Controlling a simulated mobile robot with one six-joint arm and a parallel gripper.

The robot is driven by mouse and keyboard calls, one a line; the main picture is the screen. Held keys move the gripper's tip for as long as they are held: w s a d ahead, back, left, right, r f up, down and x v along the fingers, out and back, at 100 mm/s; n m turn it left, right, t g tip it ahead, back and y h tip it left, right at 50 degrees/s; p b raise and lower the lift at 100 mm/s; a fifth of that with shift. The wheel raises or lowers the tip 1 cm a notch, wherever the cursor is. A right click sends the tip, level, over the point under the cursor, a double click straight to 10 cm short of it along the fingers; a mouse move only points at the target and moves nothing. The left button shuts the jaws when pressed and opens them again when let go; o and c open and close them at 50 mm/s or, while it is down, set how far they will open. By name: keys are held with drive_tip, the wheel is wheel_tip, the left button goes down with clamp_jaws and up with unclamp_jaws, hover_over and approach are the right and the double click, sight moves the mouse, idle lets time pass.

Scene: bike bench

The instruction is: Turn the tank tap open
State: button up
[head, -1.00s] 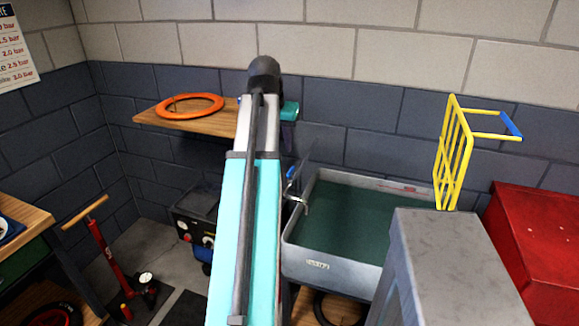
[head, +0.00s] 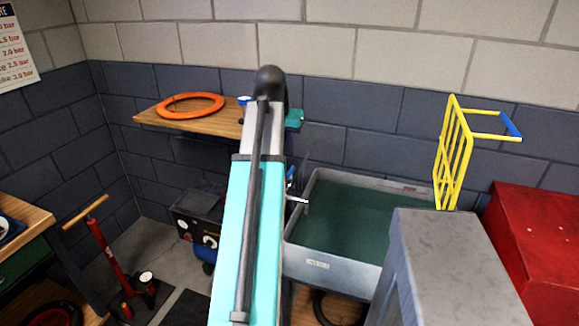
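The grey tank (head: 318,265) holds dark green water and stands right of my arm. The tank tap is at its left rim, with a metal spout (head: 298,200) bent over the tank. A small blue part, which looks like the tap's handle (head: 290,175), shows just above the spout at the edge of my arm. My arm covers part of the tap, so I cannot tell how far the handle is turned. My gripper is hidden behind my arm. Only a teal wrist part shows beyond the arm's top, above the tap.
A wooden shelf (head: 160,118) with an orange ring (head: 192,105) is on the wall at left. A compressor (head: 197,222) and a red floor pump (head: 108,262) stand below. A yellow rack (head: 453,155), a grey cabinet (head: 450,260) and a red box (head: 535,240) are at right.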

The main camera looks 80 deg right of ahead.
sight(291, 170)
drive_tip(key=shift+p+x, duration=0.65)
drive_tip(key=shift+x, duration=4.7)
clamp_jaws()
drive_tip(key=shift+d, duration=0.2)
drive_tip(key=shift+s+a, duration=0.1)
drive_tip(key=shift+a, duration=0.1)
